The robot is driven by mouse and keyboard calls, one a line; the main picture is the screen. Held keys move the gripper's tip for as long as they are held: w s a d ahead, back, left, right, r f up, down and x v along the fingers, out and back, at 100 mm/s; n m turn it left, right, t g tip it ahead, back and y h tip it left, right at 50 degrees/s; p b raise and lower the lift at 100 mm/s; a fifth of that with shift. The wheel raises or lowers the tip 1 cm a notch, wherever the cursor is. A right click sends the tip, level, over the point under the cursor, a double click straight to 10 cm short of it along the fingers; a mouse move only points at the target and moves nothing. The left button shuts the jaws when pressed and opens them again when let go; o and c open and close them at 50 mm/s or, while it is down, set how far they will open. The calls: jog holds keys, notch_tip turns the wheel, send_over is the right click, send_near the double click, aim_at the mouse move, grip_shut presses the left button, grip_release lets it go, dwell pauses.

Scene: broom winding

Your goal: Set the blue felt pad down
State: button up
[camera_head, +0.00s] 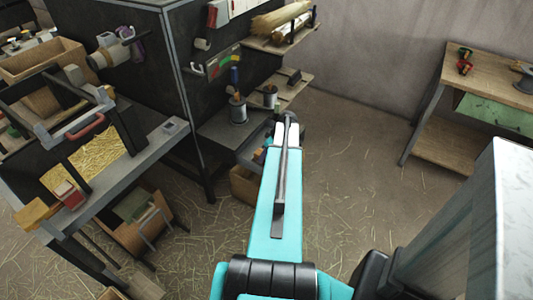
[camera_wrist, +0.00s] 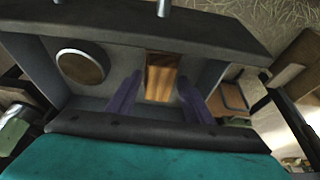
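In the wrist view my gripper (camera_wrist: 160,82) has two purple fingers standing apart, with a gap between them. No blue pad shows between the fingers. A brown wooden-looking patch (camera_wrist: 162,77) shows in the gap, and I see no clear sign that it is gripped. In the head view my teal arm reaches away toward the dark bench, and its far end hides the gripper. I cannot pick out the blue felt pad with certainty.
A dark bench (camera_head: 135,165) with straw and wooden boxes stands at left. Shelves with spools (camera_head: 238,110) and a broom bundle (camera_head: 278,20) are behind the arm's end. A wooden table (camera_head: 495,85) stands at right. The straw-strewn floor (camera_head: 345,170) is open between them.

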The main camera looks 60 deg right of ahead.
jog(key=shift+o, duration=0.3)
jog(key=shift+r, duration=0.1)
jog(key=shift+r, duration=0.15)
jog(key=b+v, duration=0.1)
jog(key=v, duration=1)
jog(key=shift+s+r, duration=0.25)
jog(key=shift+r, duration=0.1)
jog(key=shift+s, duration=0.1)
dwell(0.5)
